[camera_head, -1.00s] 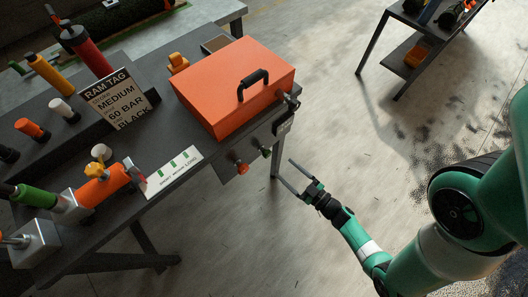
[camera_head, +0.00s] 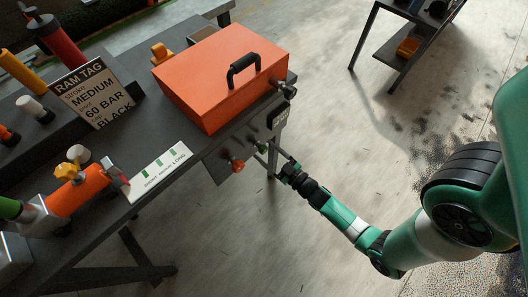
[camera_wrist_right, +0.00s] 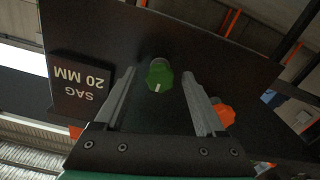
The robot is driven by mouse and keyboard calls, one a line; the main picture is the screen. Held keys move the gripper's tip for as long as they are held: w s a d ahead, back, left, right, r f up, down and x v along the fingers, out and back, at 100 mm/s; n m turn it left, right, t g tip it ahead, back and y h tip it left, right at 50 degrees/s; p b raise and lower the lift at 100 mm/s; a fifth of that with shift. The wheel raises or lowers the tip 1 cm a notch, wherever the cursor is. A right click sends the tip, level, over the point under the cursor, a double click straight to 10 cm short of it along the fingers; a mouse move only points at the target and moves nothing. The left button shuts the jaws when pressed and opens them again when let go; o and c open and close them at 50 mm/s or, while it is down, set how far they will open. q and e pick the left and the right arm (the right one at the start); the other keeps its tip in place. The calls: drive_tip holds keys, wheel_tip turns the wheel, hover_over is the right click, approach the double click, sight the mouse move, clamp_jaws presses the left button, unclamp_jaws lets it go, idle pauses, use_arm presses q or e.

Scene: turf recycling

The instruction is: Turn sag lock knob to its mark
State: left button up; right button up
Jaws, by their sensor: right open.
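A green knob (camera_head: 262,147) and an orange knob (camera_head: 237,165) stick out from the dark panel at the bench's front edge, below the orange box. My right gripper (camera_head: 273,151) is open, its fingers pointing at the green knob. In the right wrist view the green knob (camera_wrist_right: 160,74) with a white pointer line sits between the open fingers (camera_wrist_right: 159,75), with gaps on both sides. The orange knob (camera_wrist_right: 223,115) is just outside the right finger. I cannot make out a mark around the knob. My left gripper is not in view.
The orange box (camera_head: 220,80) with a black handle stands on the bench above the panel. A ram tag (camera_head: 95,90) reads "MEDIUM, 60 BAR, BLACK". A white stroke scale (camera_head: 160,170) lies left of the panel. The floor right of the bench is clear up to a shelf cart (camera_head: 410,45).

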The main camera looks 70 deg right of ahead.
drive_tip(key=shift+w+d, duration=0.3)
drive_tip(key=shift+w, duration=0.35)
clamp_jaws()
